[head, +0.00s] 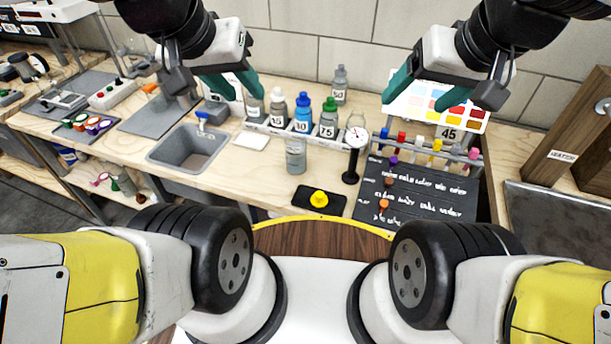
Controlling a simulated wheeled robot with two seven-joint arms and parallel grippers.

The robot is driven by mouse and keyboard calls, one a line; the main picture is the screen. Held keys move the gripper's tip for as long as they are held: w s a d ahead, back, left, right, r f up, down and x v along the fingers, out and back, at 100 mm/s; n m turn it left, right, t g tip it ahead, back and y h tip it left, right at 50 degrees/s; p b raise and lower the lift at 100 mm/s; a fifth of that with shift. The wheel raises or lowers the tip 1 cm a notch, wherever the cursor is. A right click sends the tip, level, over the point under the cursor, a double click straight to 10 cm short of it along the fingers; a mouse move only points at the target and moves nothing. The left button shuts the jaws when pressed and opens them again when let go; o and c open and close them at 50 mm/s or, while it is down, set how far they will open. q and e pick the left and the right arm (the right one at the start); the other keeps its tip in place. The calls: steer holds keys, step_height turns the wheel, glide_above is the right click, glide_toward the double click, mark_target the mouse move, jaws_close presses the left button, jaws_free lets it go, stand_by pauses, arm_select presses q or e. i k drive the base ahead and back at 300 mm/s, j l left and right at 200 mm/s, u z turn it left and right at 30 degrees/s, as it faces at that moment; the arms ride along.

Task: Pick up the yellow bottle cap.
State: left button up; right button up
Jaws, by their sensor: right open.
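The yellow bottle cap (319,198) lies on a small black pad (305,204) near the front edge of the bench, in the middle of the head view. My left gripper (244,94) hangs above the back of the bench, left of the bottles. Its teal fingers are apart and it looks empty. My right gripper (397,88) is in front of the colour chart, up and to the right of the cap, open and empty. Both grippers are well apart from the cap.
A clear bottle (296,155) and a dial gauge on a black stand (352,152) stand behind the cap. A rack (262,127) holds several bottles. A dark written board (425,190) lies to the right. A grey sink (190,148) is at left.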

mark_target(319, 200)
steer(key=k+j+z, duration=0.3)
steer(key=z, duration=0.2)
steer(key=k+j+z, duration=0.25)
steer(key=k+z, duration=0.25)
steer(key=i, duration=0.15)
